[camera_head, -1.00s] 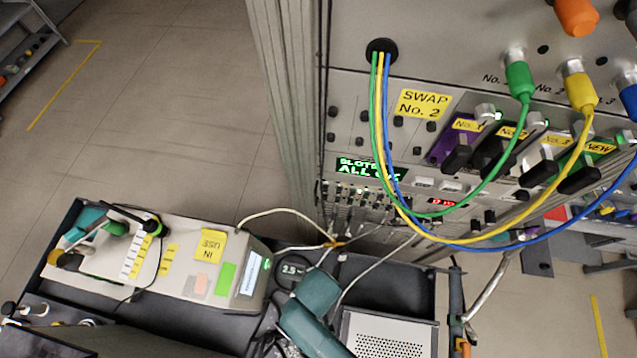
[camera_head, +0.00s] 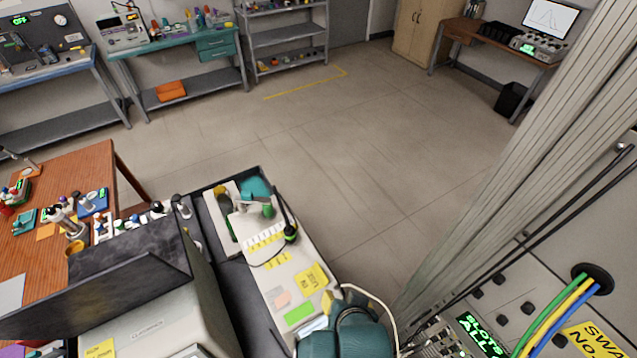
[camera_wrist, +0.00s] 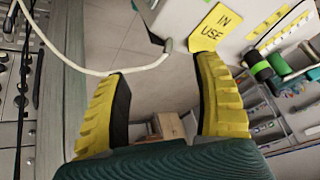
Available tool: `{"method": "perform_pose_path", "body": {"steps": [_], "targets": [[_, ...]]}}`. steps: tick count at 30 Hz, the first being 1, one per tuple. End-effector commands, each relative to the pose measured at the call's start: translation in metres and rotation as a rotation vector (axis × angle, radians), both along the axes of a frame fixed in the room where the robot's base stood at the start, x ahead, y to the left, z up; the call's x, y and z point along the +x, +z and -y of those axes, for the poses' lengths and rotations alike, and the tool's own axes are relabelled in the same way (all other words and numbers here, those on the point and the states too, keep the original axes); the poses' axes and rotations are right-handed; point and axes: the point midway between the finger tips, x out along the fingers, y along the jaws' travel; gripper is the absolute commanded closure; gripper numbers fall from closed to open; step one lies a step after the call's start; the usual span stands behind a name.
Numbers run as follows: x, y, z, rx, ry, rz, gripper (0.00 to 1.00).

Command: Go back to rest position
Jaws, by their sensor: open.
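My gripper (camera_wrist: 162,108) shows in the wrist view with its two yellow ribbed fingers spread apart. Nothing is between the fingertips; floor shows through the gap. The white cable passes near the left fingertip in that view, and the beige box marked "IN USE" (camera_wrist: 205,28) is just beyond the right fingertip. I cannot tell whether either touches. In the head view a teal part of my arm is at the bottom centre, beside the lower end of the beige box (camera_head: 290,285). The fingers are not visible there.
The panel rack (camera_head: 530,270) with its green, yellow and blue cables (camera_head: 560,322) stands at the right. A loose white cable (camera_head: 372,297) lies close to my arm. The middle floor is clear.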

Motion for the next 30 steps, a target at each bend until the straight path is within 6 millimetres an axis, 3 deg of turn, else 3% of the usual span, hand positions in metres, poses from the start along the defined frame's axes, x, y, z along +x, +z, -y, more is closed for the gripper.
{"method": "perform_pose_path", "body": {"steps": [1, 3, 7, 11, 12, 15, 18, 21, 30], "targets": [[0.021, 0.047, -0.001, -0.009, 0.011, 0.109, 0.33], [0.043, 0.102, -0.002, -0.024, 0.027, 0.254, 0.33], [0.066, 0.209, -0.004, -0.062, 0.055, 0.532, 0.33], [0.065, 0.318, -0.006, -0.117, 0.079, 0.823, 0.33], [0.060, 0.350, -0.007, -0.137, 0.084, 0.914, 0.33], [0.037, 0.416, -0.007, -0.195, 0.093, 1.124, 0.33], [0.010, 0.456, -0.007, -0.259, 0.097, 1.279, 0.33], [-0.002, 0.475, -0.007, -0.311, 0.101, 1.361, 0.33], [-0.001, 0.477, -0.006, -0.334, 0.108, 1.369, 0.33]]}}
